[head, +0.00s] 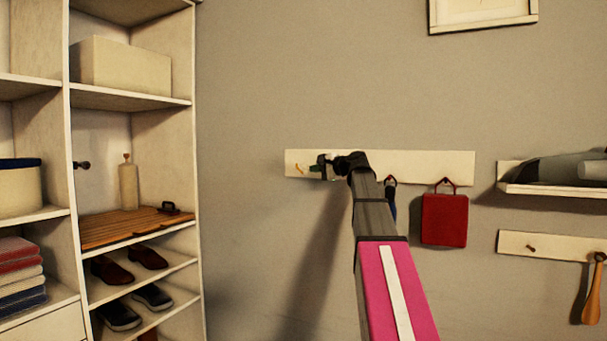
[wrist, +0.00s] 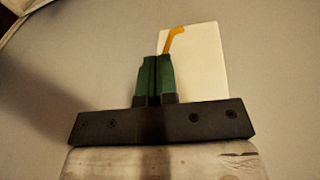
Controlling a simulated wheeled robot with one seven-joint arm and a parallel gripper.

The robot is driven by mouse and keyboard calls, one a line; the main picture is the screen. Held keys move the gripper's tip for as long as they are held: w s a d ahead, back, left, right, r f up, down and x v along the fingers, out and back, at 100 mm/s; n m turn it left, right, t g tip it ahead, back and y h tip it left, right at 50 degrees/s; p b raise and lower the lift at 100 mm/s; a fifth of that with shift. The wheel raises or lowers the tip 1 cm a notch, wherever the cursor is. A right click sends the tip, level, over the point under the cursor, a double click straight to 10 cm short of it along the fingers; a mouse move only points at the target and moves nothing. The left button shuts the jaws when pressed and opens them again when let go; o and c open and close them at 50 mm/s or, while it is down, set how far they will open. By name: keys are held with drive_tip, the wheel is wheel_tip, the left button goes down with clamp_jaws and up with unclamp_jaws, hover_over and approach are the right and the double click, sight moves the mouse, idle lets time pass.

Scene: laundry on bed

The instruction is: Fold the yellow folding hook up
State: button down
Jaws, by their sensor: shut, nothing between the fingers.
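The yellow folding hook (head: 300,168) is on the left end of a cream wall board (head: 430,166) in the head view. In the wrist view the hook (wrist: 174,39) is a small yellow-orange piece with a bent upper end, against the cream board (wrist: 205,65). My gripper (head: 313,168) is just right of the hook in the head view. In the wrist view its green fingers (wrist: 154,58) are together and empty, with their tips by the hook's lower end. I cannot tell whether they touch it.
A red square item (head: 444,220) hangs from the board, right of my arm. A wall shelf (head: 550,189) and a lower peg board with a wooden shoehorn (head: 592,292) are further right. A tall shelving unit (head: 132,98) stands at left. Bare wall lies between it and the board.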

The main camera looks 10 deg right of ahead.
drive_tip(key=f+n+y, duration=0.1)
drive_tip(key=f+n, duration=0.1)
drive_tip(key=n+t+y, duration=0.1)
drive_tip(key=n+t, duration=0.7)
approach(299, 169)
drive_tip(key=x, duration=0.7)
drive_tip(key=shift+w+a+r, duration=0.1)
drive_tip(key=shift+w+a, duration=0.05)
drive_tip(key=shift+a, duration=0.05)
drive_tip(key=shift+r+m+h, duration=0.45)
drive_tip(key=shift+m+h, duration=0.25)
drive_tip(key=shift+m, duration=0.4)
drive_tip(key=shift+w+d+r+m+h, duration=0.25)
drive_tip(key=shift+w+r+m+h, duration=0.15)
drive_tip(key=shift+r+m, duration=0.35)
drive_tip(key=shift+w+d+r, duration=0.15)
idle(0.7)
